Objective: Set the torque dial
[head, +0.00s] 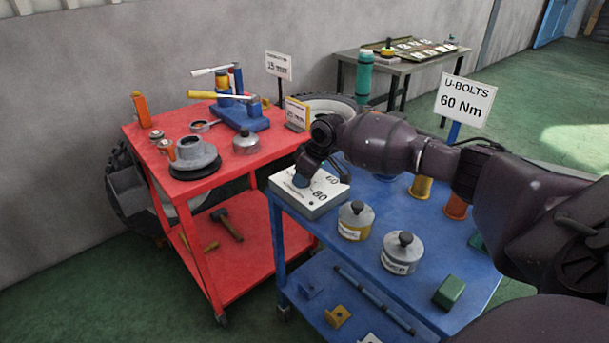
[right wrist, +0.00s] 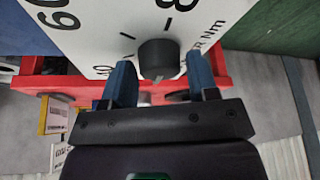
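The torque dial box (head: 318,207) is a grey box with a white face on the near blue cart's left corner. The numbers 60 and 80 show on it. In the right wrist view its white face (right wrist: 75,35) carries tick marks and "Nm" lettering. The black dial knob (right wrist: 158,58) sits between the blue fingertips of my right gripper (right wrist: 160,82). The fingers are open, one on each side, with small gaps to the knob. In the head view my right gripper (head: 303,178) is over the box and hides the knob. My left gripper is not in view.
A sign (head: 465,101) reads "U-BOLTS 60 Nm". A red cart (head: 225,165) with tools stands close on the left.

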